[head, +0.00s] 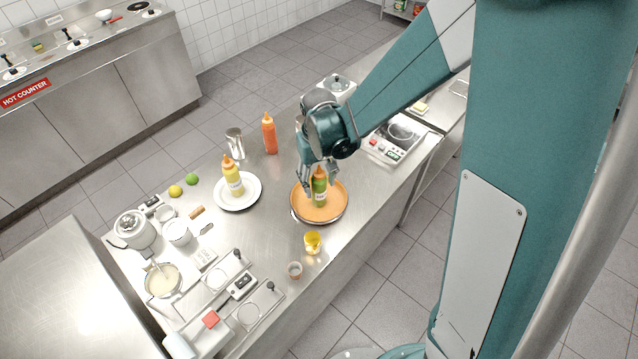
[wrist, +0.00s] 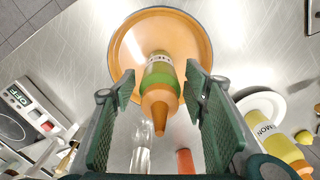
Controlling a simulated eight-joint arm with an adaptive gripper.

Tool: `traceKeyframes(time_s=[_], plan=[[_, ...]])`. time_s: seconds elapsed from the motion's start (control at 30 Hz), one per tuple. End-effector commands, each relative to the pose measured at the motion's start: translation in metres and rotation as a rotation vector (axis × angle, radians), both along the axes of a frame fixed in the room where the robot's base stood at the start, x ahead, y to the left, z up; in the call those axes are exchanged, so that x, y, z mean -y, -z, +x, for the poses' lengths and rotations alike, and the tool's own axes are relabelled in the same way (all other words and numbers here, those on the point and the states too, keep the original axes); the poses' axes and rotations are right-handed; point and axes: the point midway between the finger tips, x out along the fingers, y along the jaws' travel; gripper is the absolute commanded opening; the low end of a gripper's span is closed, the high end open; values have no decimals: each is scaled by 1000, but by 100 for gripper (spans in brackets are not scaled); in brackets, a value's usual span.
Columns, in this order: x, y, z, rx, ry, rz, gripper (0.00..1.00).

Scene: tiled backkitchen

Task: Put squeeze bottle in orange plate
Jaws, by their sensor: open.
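A squeeze bottle (head: 319,188) with a green body and orange cap stands upright on the orange plate (head: 335,207). In the wrist view the bottle (wrist: 160,78) points its orange nozzle toward the camera, and the orange plate (wrist: 128,50) lies beneath its base. My gripper (head: 316,180) is at the bottle, above the plate. In the wrist view my gripper (wrist: 160,115) is open, with a finger pad on each side of the bottle and a visible gap on both sides.
A yellow squeeze bottle (head: 232,178) stands on a white plate (head: 247,202) to the left. An orange-red bottle (head: 269,134) and a metal shaker (head: 235,143) stand behind. A yellow jar (head: 312,242) is in front. An induction hob (head: 385,150) is at right.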

Motion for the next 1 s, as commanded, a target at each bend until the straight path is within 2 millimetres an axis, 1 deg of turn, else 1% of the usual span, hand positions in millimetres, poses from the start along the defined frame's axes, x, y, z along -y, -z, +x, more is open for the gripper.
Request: traceKeyframes(time_s=[0.27,0.8,1.0], plan=[[0,-28,-1,0,0,0,44],[0,-91,-1,0,0,0,44],[0,-106,-1,0,0,0,44]])
